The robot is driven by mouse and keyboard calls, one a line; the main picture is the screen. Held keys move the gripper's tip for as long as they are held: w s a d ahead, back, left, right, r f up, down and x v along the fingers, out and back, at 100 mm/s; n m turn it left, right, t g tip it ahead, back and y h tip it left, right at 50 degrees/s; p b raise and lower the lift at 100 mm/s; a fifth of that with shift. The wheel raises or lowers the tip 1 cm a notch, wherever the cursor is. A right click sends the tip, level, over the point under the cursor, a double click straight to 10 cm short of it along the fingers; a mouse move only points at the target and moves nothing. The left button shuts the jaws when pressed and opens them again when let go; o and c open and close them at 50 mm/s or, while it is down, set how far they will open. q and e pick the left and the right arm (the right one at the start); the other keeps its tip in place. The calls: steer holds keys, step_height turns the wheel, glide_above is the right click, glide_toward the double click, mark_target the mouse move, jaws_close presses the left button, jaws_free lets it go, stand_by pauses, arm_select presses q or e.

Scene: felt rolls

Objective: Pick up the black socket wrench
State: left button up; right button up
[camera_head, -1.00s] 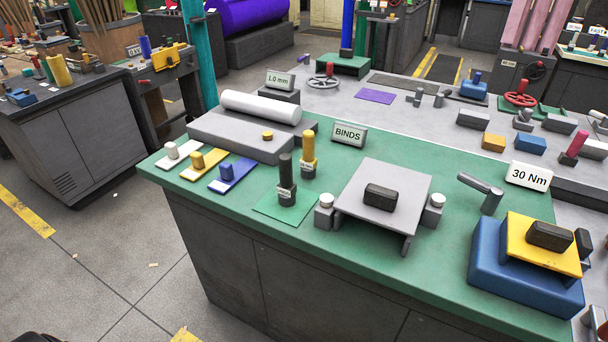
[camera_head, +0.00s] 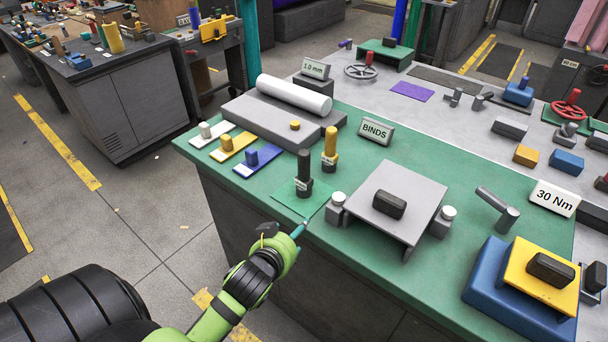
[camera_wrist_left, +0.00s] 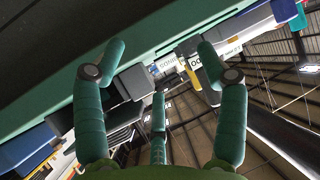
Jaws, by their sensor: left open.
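A black upright tool (camera_head: 304,173) with a small white tag stands on a green mat (camera_head: 285,192) near the table's front edge; it looks like the black socket wrench. A similar yellow tool (camera_head: 330,146) stands just behind it, to the right. My left gripper (camera_head: 300,229) is at the table's front edge, in front of and below the black tool, apart from it in the picture. In the left wrist view its teal fingers (camera_wrist_left: 160,62) are spread with nothing between them. I cannot clearly make out the black tool in that view. My right gripper is not in view.
A grey stand (camera_head: 415,215) with a black block is to the right of the mat. A grey slab (camera_head: 250,115) with a white roll and several coloured tags lie to the left. The green table's front edge lies close to my gripper.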

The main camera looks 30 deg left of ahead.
mark_target(305, 167)
arm_select(q)
steer(key=w+a+r+t, duration=0.1)
steer(key=w+r+t, duration=0.1)
steer(key=w+r, duration=0.1)
steer(key=w+a+r+t, duration=0.2)
steer(key=w+r, duration=0.1)
steer(key=w+a+r+t, duration=0.1)
steer(key=w+r+t, duration=0.1)
steer(key=w+r, duration=0.1)
steer(key=shift+w+a+p, duration=0.15)
steer(key=shift+a+p, duration=0.15)
steer(key=shift+a, duration=0.1)
steer(key=shift+w+f, duration=0.1)
steer(key=shift+w, duration=0.25)
steer(key=w, duration=0.1)
steer(key=w+p, duration=0.1)
steer(key=w, duration=0.2)
steer(key=shift+a+f, duration=0.25)
steer(key=shift+f, duration=0.05)
steer(key=shift+w+a+f, duration=0.1)
steer(key=shift+w, duration=0.3)
steer(key=shift+s, duration=0.1)
steer(key=shift+c, duration=0.4)
jaws_close()
